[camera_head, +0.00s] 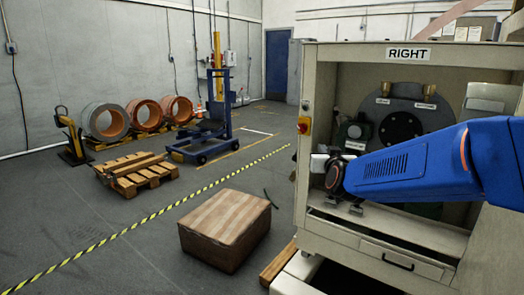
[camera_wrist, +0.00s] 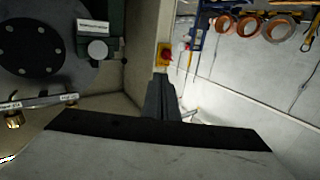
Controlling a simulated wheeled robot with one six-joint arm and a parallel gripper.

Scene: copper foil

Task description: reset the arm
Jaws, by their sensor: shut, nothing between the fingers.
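My gripper (camera_wrist: 160,88) shows in the wrist view as a narrow dark grey shape at the middle, with its fingers together and nothing between them. In the head view my blue arm reaches from the right edge across the front of the open cabinet (camera_head: 373,53) marked RIGHT. The arm's dark wrist end is near the cabinet's left side, and the fingers are hard to make out there.
A round dark plate (camera_head: 401,124) is inside the cabinet, with a red and yellow switch (camera_head: 304,125) on the cabinet's left edge. A brown box (camera_head: 224,229) stands on the floor. Copper coils (camera_head: 146,113), a pallet (camera_head: 137,175) and a blue lifter (camera_head: 218,112) stand farther back.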

